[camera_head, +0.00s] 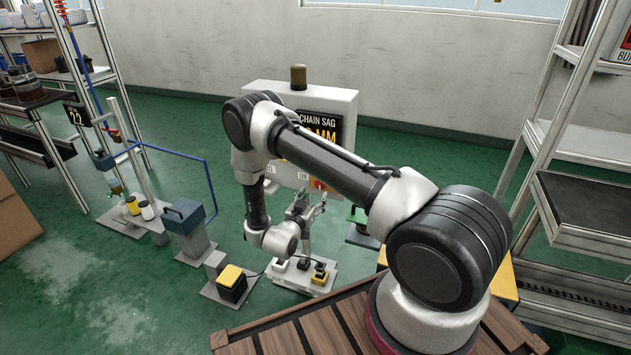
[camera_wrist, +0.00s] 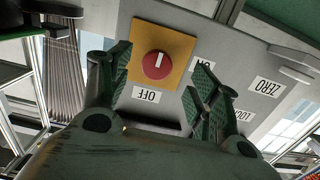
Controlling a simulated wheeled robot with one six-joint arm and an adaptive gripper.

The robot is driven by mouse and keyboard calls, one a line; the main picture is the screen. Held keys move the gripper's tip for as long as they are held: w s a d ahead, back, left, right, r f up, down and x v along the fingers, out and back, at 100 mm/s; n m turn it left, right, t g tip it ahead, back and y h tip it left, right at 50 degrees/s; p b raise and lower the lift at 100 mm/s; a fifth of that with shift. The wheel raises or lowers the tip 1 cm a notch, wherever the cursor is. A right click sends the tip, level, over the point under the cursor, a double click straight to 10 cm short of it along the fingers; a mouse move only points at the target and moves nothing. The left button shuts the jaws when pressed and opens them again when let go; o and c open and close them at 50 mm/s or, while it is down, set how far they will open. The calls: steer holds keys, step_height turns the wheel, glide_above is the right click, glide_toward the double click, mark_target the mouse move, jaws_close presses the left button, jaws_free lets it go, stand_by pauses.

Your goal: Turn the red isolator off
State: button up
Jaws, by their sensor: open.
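The red isolator (camera_wrist: 156,65) is a round red knob with a white line, on a yellow plate (camera_wrist: 174,39). In the wrist view its line runs nearly upright. An upside-down OFF label (camera_wrist: 147,95) lies below the plate, and an ON label (camera_wrist: 203,66) is to its right, partly behind a finger. In the head view the isolator (camera_head: 319,186) shows small on the cabinet's lower front. My gripper (camera_wrist: 163,68) is open, one finger on either side of the knob; contact is not visible. My gripper (camera_head: 305,203) also shows before the cabinet.
The grey cabinet (camera_head: 343,100) carries a CHAIN SAG display and an amber lamp (camera_head: 298,77). A ZERO label (camera_wrist: 265,87) is on its face. Below stands a white base with button boxes (camera_head: 320,275). A yellow-topped box (camera_head: 231,278) is at left. Shelving (camera_head: 590,150) stands right.

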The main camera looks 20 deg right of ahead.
steer(key=x, duration=0.2)
steer(key=r+x, duration=0.1)
steer(key=x, duration=0.4)
steer(key=shift+w+d+r, duration=0.25)
steer(key=shift+d+r, duration=0.05)
steer(key=shift+d, duration=0.05)
steer(key=c, duration=1)
